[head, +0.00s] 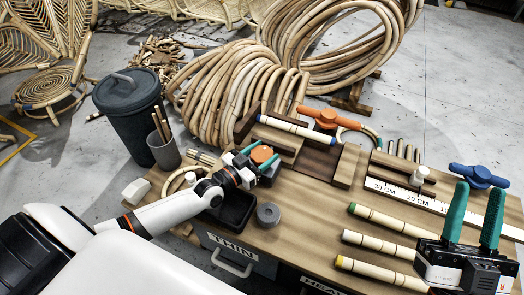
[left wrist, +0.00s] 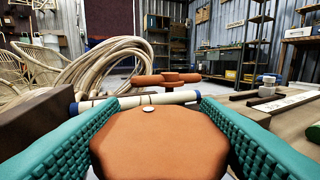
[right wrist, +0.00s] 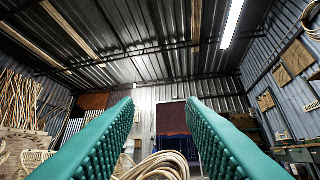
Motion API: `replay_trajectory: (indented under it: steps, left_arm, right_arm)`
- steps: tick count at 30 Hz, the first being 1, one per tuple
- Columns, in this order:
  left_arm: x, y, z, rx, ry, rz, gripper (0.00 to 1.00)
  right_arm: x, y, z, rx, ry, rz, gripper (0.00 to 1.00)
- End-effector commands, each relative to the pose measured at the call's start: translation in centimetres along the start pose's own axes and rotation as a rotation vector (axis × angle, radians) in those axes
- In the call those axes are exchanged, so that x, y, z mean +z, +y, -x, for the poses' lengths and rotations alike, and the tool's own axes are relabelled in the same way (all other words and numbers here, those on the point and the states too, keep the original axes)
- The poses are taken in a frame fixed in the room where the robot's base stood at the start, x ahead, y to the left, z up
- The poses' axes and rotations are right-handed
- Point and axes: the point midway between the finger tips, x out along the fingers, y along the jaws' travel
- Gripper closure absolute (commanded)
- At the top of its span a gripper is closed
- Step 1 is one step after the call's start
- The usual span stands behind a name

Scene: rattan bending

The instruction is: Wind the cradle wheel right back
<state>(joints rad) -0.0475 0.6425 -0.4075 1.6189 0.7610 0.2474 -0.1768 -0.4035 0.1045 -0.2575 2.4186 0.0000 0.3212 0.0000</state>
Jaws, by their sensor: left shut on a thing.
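My left gripper (head: 262,158) is shut on an orange faceted wheel (head: 261,154) at the back left of the bench. In the left wrist view the wheel (left wrist: 160,142) fills the space between the teal fingers, with a small pale dot near its far edge. Beyond it a pale rattan pole (head: 296,129) with blue bands lies across a dark wooden cradle (head: 317,157). An orange bar handle (head: 327,118) stands behind the pole. My right gripper (head: 474,216) points upward at the bench's right side, fingers apart and empty.
Several banded rattan pieces (head: 390,219) lie at the front right, near a white ruler (head: 410,195) and a blue handle (head: 478,175). A black tray (head: 232,211) and a grey roll (head: 268,214) sit near my left arm. A dark bin (head: 130,108) stands left of the bench.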

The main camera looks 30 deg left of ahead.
Motion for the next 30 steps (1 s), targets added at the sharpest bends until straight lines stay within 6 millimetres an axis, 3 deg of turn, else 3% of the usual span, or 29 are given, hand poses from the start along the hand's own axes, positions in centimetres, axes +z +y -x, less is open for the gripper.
replay_trajectory:
  steps: [4, 5, 9, 20, 30]
  left_arm:
    - [0.2, 0.1, -0.1, 0.001, -0.005, 0.000, 0.66]
    - [0.2, 0.1, -0.1, 0.000, -0.005, 0.000, 0.40]
    - [0.1, 0.0, 0.0, 0.000, -0.004, 0.000, 0.21]
    - [0.1, 0.0, 0.5, -0.001, 0.000, -0.001, 0.21]
    - [0.2, 0.0, 6.1, -0.002, 0.004, -0.001, 0.21]
  right_arm:
    - [0.0, 0.0, 0.0, 0.000, -0.002, 0.000, 0.64]
    - [0.0, 0.0, 0.0, 0.000, -0.002, 0.000, 0.64]
    - [0.0, 0.0, 0.0, 0.000, -0.003, 0.000, 0.64]
    - [-0.2, 0.0, -0.1, 0.000, 0.019, 0.001, 0.64]
    - [-5.5, -0.8, 0.9, -0.017, 0.395, 0.016, 0.64]
